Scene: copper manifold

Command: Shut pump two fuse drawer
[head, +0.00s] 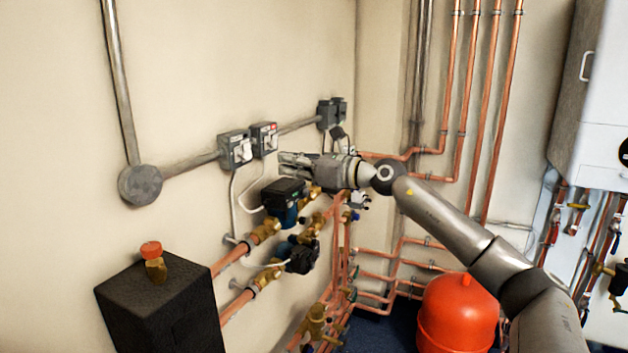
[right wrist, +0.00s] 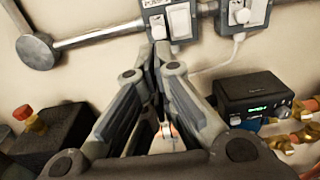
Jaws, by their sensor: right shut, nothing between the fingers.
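Two grey fuse boxes with white fronts hang side by side on the wall in the head view, the left box (head: 236,150) and the right box (head: 264,138), which bears a small red mark. In the right wrist view the left box (right wrist: 170,20) and the right box (right wrist: 243,13) are at the top edge, both with white protruding parts. I cannot tell which serves pump two, or how far any drawer is out. My right gripper (head: 284,158) is shut and empty, just right of and below the right box in the head view; it also shows in the right wrist view (right wrist: 154,72). My left gripper is out of view.
A black pump head (head: 284,190) sits below the boxes, among copper pipes and brass valves. More grey boxes (head: 327,114) are farther along the conduit. A black block (head: 160,305) stands at lower left, a red vessel (head: 458,313) at lower right.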

